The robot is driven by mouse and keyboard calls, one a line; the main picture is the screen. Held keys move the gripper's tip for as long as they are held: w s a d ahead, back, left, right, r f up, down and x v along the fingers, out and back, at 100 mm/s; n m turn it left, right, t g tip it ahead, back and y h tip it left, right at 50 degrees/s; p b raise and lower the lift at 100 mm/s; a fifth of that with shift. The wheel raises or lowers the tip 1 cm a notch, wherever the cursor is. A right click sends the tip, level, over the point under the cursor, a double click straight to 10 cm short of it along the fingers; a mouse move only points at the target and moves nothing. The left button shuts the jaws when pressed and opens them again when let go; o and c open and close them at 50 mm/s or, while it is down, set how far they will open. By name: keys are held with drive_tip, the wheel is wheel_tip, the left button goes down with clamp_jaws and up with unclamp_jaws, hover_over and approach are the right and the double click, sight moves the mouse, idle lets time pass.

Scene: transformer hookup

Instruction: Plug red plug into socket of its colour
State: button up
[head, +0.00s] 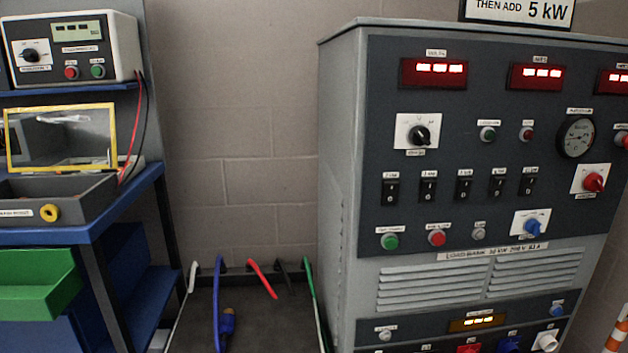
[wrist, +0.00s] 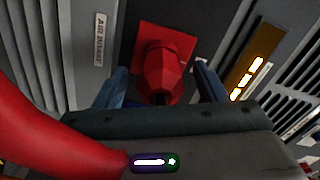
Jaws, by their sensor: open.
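In the wrist view a red square socket plate (wrist: 150,30) is on the dark panel. A red faceted body with a dark end, which looks like the red plug (wrist: 163,78), sits against it; where plug and socket meet is unclear. My gripper (wrist: 160,85) is open, with one finger on each side of the red body and gaps visible. A thick red cable (wrist: 50,125) curves across the left, close to the camera; its end is hidden behind my gripper. In the head view the red socket (head: 468,349) is barely in frame at the bottom, and my gripper is not seen.
Beside the red socket, the load bank (head: 340,200) has a blue socket (head: 508,345) and a white socket (head: 545,341). Blue (head: 217,300), red (head: 262,280) and green (head: 312,290) cables hang left of it. A blue bench (head: 130,200) stands far left.

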drive_tip(key=shift+s+a+r, duration=0.15)
drive_tip(key=shift+s, duration=0.25)
drive_tip(key=shift+s+d, duration=0.2)
drive_tip(key=shift+s, duration=0.7)
drive_tip(key=shift+s+d, duration=0.15)
drive_tip(key=shift+s, duration=0.7)
drive_tip(key=shift+s+p, duration=0.15)
drive_tip(key=shift+p, duration=0.15)
drive_tip(key=s+d+p, duration=0.1)
drive_tip(key=s+p, duration=0.2)
drive_tip(key=s, duration=1)
drive_tip(key=shift+s+d, duration=0.25)
drive_tip(key=shift+s, duration=0.05)
